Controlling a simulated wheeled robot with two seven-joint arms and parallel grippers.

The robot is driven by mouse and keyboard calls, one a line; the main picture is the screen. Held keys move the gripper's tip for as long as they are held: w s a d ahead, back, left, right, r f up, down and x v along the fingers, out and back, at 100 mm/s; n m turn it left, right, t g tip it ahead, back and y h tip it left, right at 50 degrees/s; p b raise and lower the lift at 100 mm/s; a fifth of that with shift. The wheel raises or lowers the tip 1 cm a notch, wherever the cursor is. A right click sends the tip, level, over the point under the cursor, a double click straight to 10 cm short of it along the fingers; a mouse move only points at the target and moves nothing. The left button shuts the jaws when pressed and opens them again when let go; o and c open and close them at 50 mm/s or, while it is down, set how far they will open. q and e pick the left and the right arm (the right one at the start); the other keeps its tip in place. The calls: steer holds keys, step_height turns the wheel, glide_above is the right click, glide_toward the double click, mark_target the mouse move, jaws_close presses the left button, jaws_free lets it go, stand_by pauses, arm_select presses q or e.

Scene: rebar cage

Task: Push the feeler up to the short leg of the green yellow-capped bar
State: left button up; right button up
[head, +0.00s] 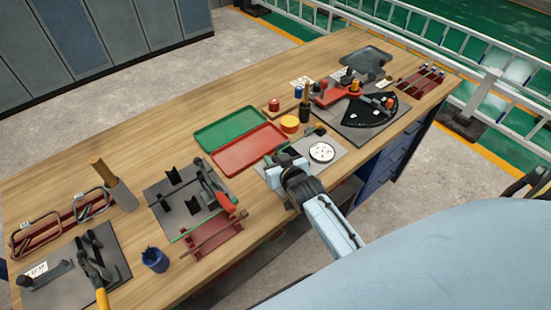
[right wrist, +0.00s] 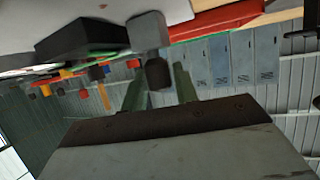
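My right gripper (head: 286,160) is over a grey plate (head: 338,145) at the table's near edge, beside a white round dial (head: 321,152). In the right wrist view its two greenish fingers (right wrist: 160,88) stand apart, with a dark rounded knob (right wrist: 158,74) below a grey block (right wrist: 147,30) showing between them. I cannot tell whether they touch it. A thin green bar (right wrist: 205,30) runs behind the block. Its yellow cap and short leg cannot be made out. I cannot tell which part is the feeler. My left gripper is not in view.
A green tray (head: 228,128) and a red tray (head: 247,148) lie behind the gripper. A yellow round piece (head: 290,124) and a dark upright cylinder (head: 305,110) stand close by. A grey plate with black blocks (head: 180,200) lies to the left. The table's back left is clear.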

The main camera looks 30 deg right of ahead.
jaws_close()
steer(key=shift+d+p, duration=0.2)
steer(key=shift+p, duration=0.25)
steer(key=shift+o, duration=2.1)
jaws_free()
steer(key=v, duration=1.3)
steer(key=shift+s+p, duration=0.2)
steer(key=shift+p, duration=0.1)
